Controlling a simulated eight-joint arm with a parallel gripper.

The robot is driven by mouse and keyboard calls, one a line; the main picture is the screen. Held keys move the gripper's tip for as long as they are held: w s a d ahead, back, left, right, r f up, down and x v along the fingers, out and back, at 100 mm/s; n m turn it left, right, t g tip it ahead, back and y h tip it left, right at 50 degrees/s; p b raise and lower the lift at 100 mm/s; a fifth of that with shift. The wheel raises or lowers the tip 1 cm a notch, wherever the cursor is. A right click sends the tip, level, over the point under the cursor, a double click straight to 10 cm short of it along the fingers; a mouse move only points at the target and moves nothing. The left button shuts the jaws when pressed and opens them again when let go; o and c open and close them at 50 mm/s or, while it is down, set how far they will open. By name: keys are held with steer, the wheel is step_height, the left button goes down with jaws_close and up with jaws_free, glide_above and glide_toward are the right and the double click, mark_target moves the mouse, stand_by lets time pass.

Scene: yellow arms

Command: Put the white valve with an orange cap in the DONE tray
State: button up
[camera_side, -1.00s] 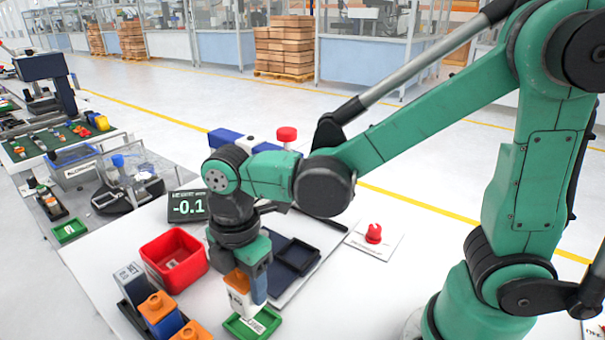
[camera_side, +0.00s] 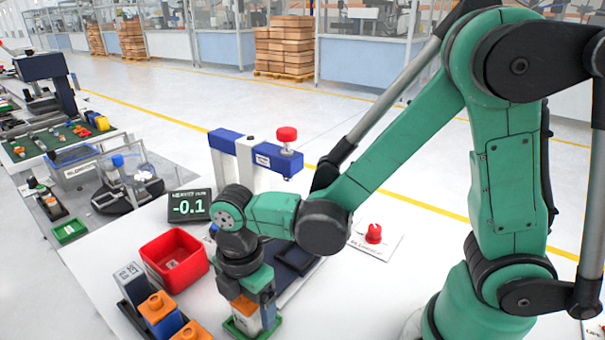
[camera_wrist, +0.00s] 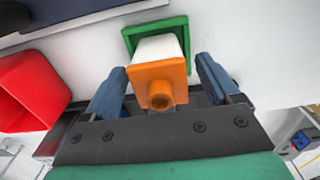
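The white valve with an orange cap (camera_side: 243,305) stands upright in the small green tray (camera_side: 232,330), whose lettering I cannot read now. In the wrist view the orange cap (camera_wrist: 160,82) faces the camera, with the white body (camera_wrist: 158,47) below it inside the green tray's rim (camera_wrist: 183,30). My gripper (camera_side: 259,308) is low over the tray, its fingers on either side of the valve. In the wrist view my gripper (camera_wrist: 160,80) shows narrow gaps between its blue fingers and the cap, so it is open around the valve.
A red bin (camera_side: 174,260) stands left of my gripper. A dark rack with orange-topped parts (camera_side: 158,312) is at the front left. A display reading -0.1 (camera_side: 188,207) stands behind.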

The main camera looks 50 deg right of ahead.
steer(key=shift+r, duration=0.1)
step_height(320, 180, up, 12)
steer(key=shift+f, duration=0.1)
steer(key=shift+d+m, duration=0.35)
steer(key=shift+m, duration=0.15)
steer(key=d+f+m+t, duration=0.1)
steer(key=d+m+t, duration=0.6)
steer(key=m, duration=1)
steer(key=d, duration=0.3)
steer(key=shift+s+f, duration=0.25)
steer(key=shift+f, duration=0.05)
